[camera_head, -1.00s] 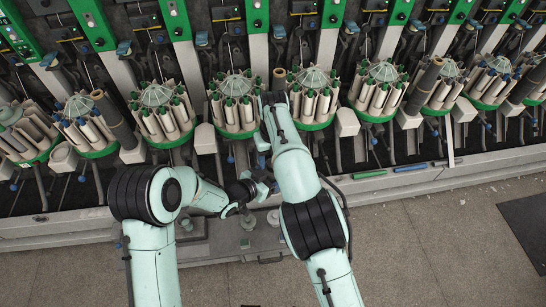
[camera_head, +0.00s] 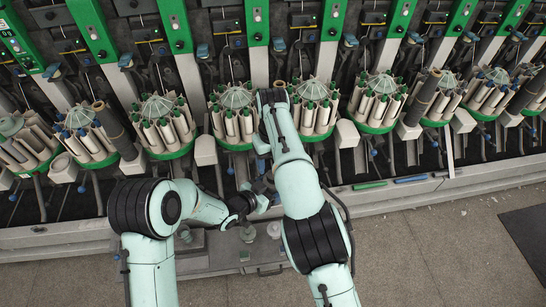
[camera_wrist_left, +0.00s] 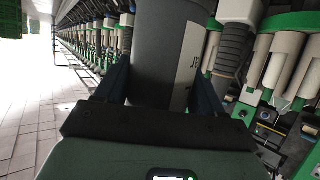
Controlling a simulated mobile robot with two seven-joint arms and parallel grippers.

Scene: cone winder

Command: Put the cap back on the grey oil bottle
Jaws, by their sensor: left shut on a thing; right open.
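The grey oil bottle (camera_wrist_left: 158,50) fills the middle of the left wrist view, with a pale label on its right side. My left gripper (camera_wrist_left: 160,100) is shut around it, one dark finger on each side. The bottle's top is out of that view. In the head view the left arm reaches in from the left and its gripper end is partly hidden. I cannot make out the cap in either view.
The winding machine with its round cone clusters (camera_head: 236,112) and green panels stands across the back. A grey ledge (camera_head: 225,262) with small round fittings lies in front.

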